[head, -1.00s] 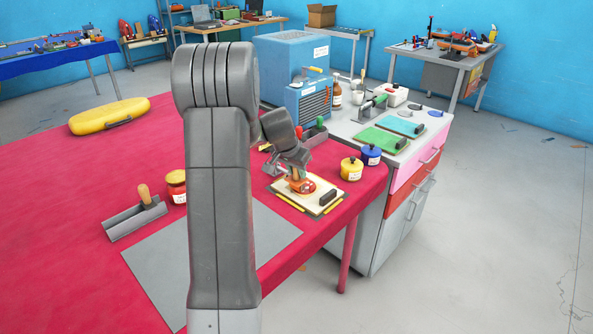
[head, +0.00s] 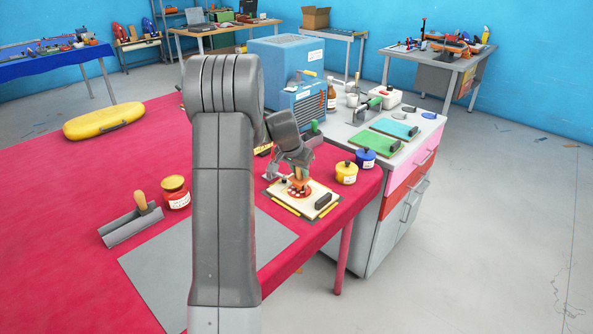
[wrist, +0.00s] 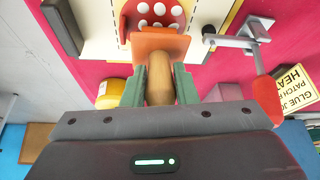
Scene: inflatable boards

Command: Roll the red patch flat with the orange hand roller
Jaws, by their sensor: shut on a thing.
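My gripper (wrist: 160,86) is shut on the wooden handle of the orange hand roller (wrist: 160,43). In the head view my gripper (head: 300,165) is above the cream board, with the orange roller (head: 300,178) below it. The red patch (wrist: 152,14) has white dots and lies on the cream board, just beyond the roller in the wrist view. It also shows in the head view (head: 297,192), partly covered by the roller. I cannot tell whether the roller touches the patch.
A metal clamp with a red handle (wrist: 266,95) stands close by. Yellow (head: 346,173) and blue (head: 365,159) jars are to the right. A grey mat (head: 165,275) lies in front.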

